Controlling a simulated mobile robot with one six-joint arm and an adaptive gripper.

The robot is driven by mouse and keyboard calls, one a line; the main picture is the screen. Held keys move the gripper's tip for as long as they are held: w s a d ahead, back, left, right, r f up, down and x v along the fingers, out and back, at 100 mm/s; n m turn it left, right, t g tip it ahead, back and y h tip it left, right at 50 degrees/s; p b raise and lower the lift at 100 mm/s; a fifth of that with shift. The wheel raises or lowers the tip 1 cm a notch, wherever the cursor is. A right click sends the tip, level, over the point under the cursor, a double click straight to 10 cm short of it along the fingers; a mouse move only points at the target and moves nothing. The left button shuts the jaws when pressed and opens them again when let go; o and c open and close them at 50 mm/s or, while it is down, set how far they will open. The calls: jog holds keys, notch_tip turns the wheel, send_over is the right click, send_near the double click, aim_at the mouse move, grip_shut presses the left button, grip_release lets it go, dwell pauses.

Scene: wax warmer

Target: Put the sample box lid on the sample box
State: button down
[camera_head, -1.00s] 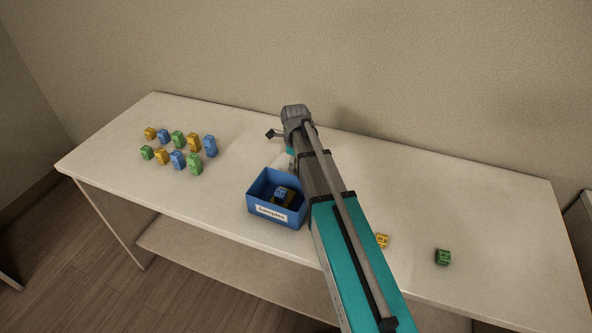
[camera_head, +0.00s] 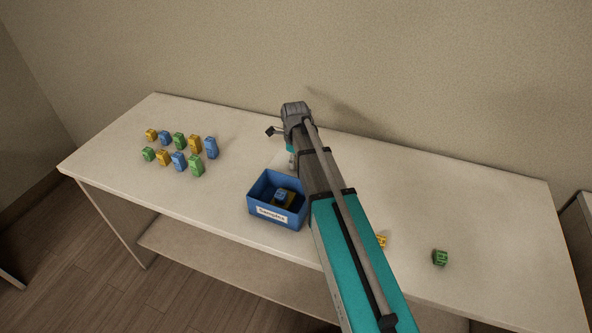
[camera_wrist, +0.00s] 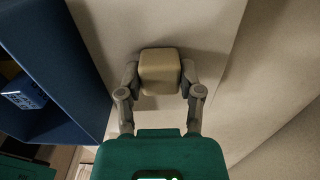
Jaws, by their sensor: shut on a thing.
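The sample box (camera_head: 262,207) is an open blue box with a white label on its front, standing near the middle of the table's front edge. A blue block and a yellow block (camera_head: 289,198) show inside it. The box also shows at the left of the wrist view (camera_wrist: 60,65). My gripper (camera_wrist: 159,80) is shut on a small beige rounded block (camera_wrist: 159,70), beside the box. Whether this block is part of a lid I cannot tell.
Several yellow, blue and green blocks (camera_head: 179,141) stand in two rows on the left of the table (camera_head: 480,220). A yellow block (camera_head: 382,242) and a green block (camera_head: 440,258) lie at the right front. The wall is behind the table.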

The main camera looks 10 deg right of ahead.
jog(key=shift+r+p, duration=0.75)
jog(key=shift+r, duration=0.1)
jog(key=shift+r, duration=0.25)
jog(key=shift+r+p, duration=4.1)
jog(key=shift+p, duration=0.25)
jog(key=shift+s+a+f+b, duration=0.5)
jog(key=shift+s+a, duration=0.75)
jog(key=shift+s, duration=0.95)
jog(key=shift+s+a+f+b, duration=0.5)
jog(key=shift+s+a, duration=0.7)
jog(key=shift+s, duration=1)
jog(key=shift+s+a+f+b, duration=0.5)
jog(key=shift+s+a, duration=0.75)
jog(key=shift+s, duration=0.95)
jog(key=shift+f, duration=0.2)
jog(key=shift+f+b, duration=0.25)
jog(key=shift+b, duration=0.25)
